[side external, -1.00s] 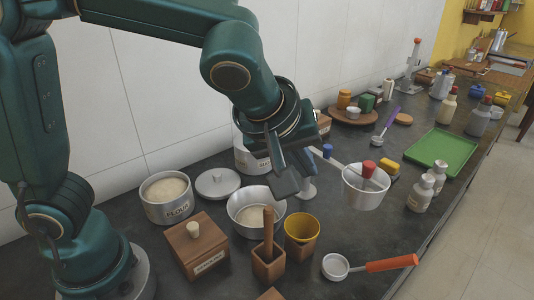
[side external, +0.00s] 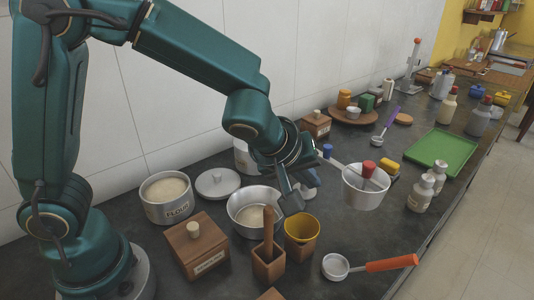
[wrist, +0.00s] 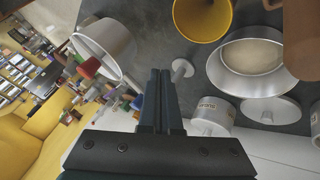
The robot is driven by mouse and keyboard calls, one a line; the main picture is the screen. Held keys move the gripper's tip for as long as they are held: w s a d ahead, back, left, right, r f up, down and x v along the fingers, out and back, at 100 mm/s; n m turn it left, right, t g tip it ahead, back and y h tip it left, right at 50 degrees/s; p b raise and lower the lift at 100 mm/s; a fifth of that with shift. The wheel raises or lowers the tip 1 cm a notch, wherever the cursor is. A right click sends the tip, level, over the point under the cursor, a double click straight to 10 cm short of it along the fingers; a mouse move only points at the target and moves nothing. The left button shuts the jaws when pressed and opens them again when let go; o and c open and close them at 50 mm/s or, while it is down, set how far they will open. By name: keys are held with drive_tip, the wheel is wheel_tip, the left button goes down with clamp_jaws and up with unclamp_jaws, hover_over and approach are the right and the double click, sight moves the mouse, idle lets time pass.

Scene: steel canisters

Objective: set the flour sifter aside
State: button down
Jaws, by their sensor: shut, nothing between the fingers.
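A silver cup with a long grey handle, which looks like the flour sifter (side external: 364,195), is right of my gripper in the side view. A red knob (side external: 369,168) shows at its rim and a blue knob (side external: 327,151) near the handle's far end. A silver cup also shows upper left in the wrist view (wrist: 108,45). My gripper (side external: 293,205) is shut and empty, pointing down beside the wide metal bowl (side external: 242,194), apart from the cup. In the wrist view its fingers (wrist: 161,75) are together. Part of the handle is hidden behind other things.
A yellow-lined cup (side external: 301,228) and a wooden holder with a pestle (side external: 268,265) stand in front. A flour canister (side external: 166,211) and a lidded wooden box (side external: 196,245) are left. An orange-handled scoop (side external: 370,266) lies front right. A green tray (side external: 441,151) lies right.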

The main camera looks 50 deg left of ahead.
sight(345, 175)
drive_tip(key=shift+w+d+r, duration=0.2)
drive_tip(key=shift+w+d, duration=0.4)
drive_tip(key=shift+w, duration=0.2)
drive_tip(key=shift+w+d+r, duration=0.15)
drive_tip(key=shift+w+d, duration=0.4)
drive_tip(key=shift+w, duration=0.25)
drive_tip(key=shift+w+d+n+y, duration=0.15)
drive_tip(key=shift+w+d+n, duration=0.1)
drive_tip(key=shift+w, duration=0.25)
drive_tip(key=shift+w+d+n+y, duration=0.15)
drive_tip(key=shift+w+d, duration=0.1)
drive_tip(key=shift+w, duration=0.25)
drive_tip(key=shift+w+d, duration=0.1)
drive_tip(key=shift+w, duration=0.5)
